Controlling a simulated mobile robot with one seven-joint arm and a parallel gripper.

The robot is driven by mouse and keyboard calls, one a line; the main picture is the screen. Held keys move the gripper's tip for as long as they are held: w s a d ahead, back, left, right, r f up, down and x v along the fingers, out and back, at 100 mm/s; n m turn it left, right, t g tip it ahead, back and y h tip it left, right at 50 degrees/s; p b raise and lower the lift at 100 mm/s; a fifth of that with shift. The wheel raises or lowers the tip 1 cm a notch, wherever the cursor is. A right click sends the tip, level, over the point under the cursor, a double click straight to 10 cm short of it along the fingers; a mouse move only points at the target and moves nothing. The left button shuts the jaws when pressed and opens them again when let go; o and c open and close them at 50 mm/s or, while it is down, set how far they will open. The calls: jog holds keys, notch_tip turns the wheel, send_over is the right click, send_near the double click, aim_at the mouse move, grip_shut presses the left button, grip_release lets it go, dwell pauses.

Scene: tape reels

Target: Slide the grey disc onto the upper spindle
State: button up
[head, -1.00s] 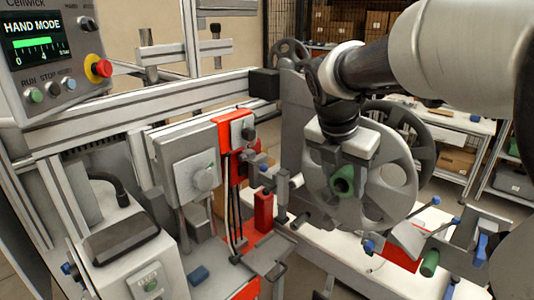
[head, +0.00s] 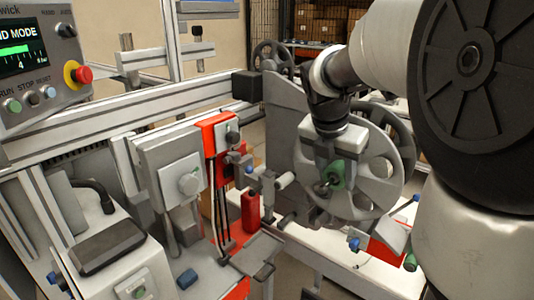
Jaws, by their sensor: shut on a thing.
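The grey disc (head: 376,172), a large wheel with round holes, stands upright right of the middle. My gripper (head: 332,172) is in front of its centre, pointing down. A small dark round end (head: 321,188) shows just left of the green piece. I cannot tell whether it is the upper spindle's tip. The upper spindle is otherwise hidden behind the disc and gripper, so I cannot tell whether the disc is around it.
A grey upright panel (head: 281,112) stands behind the disc, with a dark reel (head: 402,140) farther back. A light roller (head: 285,180) and a red cylinder (head: 250,213) stand to the left. A control box (head: 35,60) is far left. My arm fills the right.

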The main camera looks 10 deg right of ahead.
jog(key=shift+w+d, duration=0.1)
dwell(0.3)
jog(key=shift+w+d, duration=0.25)
jog(key=shift+d, duration=0.05)
jog(key=o, duration=1.4)
jog(key=p+v, duration=0.1)
jog(key=v, duration=1.6)
jog(key=shift+a+r, duration=0.2)
